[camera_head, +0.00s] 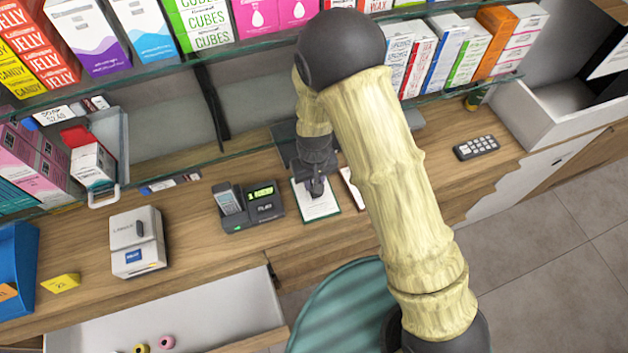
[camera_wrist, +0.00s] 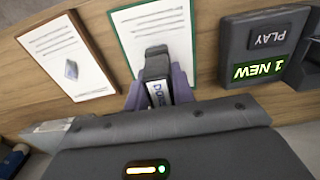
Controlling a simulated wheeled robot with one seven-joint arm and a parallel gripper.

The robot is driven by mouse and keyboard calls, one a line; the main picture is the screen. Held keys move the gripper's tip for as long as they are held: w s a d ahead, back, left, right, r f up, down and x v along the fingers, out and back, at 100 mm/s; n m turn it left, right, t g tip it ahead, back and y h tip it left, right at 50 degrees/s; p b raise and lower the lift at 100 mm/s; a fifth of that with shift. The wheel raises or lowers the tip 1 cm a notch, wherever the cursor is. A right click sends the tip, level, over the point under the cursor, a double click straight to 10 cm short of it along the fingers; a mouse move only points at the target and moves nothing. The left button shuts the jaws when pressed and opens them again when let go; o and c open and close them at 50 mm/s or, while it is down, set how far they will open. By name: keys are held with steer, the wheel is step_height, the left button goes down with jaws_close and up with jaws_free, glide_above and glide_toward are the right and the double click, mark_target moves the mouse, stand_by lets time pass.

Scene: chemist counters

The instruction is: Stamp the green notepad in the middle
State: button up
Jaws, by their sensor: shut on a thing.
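My gripper (camera_head: 316,188) is above this pad and points down. In the wrist view my gripper (camera_wrist: 158,98) is shut on a dark stamp (camera_wrist: 157,68) with a pale label. The stamp's end overlaps the lower middle of the page. I cannot tell whether it touches the paper. The stamp's face is hidden.
A brown-edged notepad (camera_wrist: 68,58) lies beside the green one, partly behind my arm in the head view. A white box-shaped device (camera_head: 137,243) is farther left. A glass shelf with boxes hangs above the counter.

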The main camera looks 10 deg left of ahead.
steer(key=shift+r+p, duration=1.75)
steer(key=shift+r, duration=0.8)
steer(key=shift+w+d+f, duration=0.1)
steer(key=shift+w, duration=0.05)
